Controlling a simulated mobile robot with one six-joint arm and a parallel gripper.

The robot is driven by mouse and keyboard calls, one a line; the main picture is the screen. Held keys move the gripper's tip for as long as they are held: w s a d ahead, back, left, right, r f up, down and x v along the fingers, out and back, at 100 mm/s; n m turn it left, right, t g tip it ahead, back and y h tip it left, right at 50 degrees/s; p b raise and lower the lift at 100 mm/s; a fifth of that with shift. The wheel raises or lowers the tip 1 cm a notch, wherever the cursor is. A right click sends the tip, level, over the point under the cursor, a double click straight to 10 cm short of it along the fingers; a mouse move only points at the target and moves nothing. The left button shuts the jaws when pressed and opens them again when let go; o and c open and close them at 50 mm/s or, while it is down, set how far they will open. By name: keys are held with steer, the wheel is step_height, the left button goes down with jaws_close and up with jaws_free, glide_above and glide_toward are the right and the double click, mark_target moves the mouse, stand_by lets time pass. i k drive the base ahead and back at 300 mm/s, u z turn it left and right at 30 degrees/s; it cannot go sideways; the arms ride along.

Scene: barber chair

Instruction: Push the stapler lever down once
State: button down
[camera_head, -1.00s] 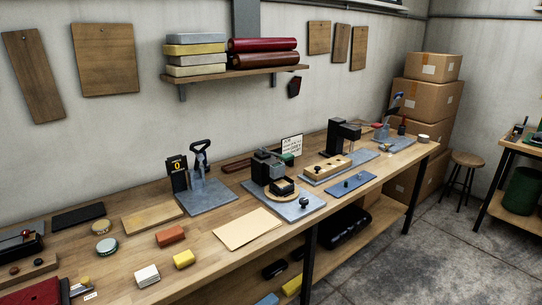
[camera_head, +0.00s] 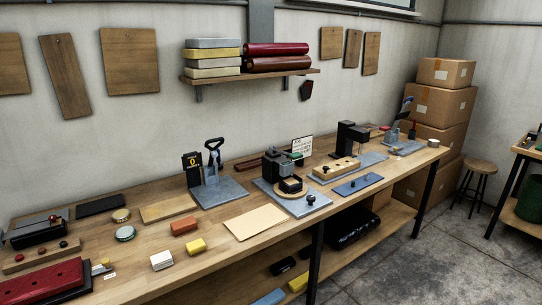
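I cannot tell for certain which device is the stapler. One candidate is the upright device on a grey base plate (camera_head: 222,194) with a dark D-shaped handle (camera_head: 214,146), left of centre on the bench. A black sign with a yellow "0" (camera_head: 192,161) stands beside it. Another candidate is a black, bent-armed device (camera_head: 350,138) right of centre. A third is a small lever device (camera_head: 402,112) with a raised, tilted handle, at the far right end. My gripper is not in view.
The wooden workbench (camera_head: 135,243) runs along the wall. A round-based black press (camera_head: 279,163), coloured blocks, tins and a paper sheet (camera_head: 255,222) lie on it. A shelf (camera_head: 240,77) hangs above. Boxes (camera_head: 437,103) and a stool (camera_head: 477,169) stand right; concrete floor is open in front.

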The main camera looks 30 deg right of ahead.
mark_target(294, 156)
steer(key=u, duration=0.65)
steer(key=k, duration=0.3)
steer(key=u, duration=2.8)
steer(key=k, duration=1.3)
steer(key=z, duration=0.05)
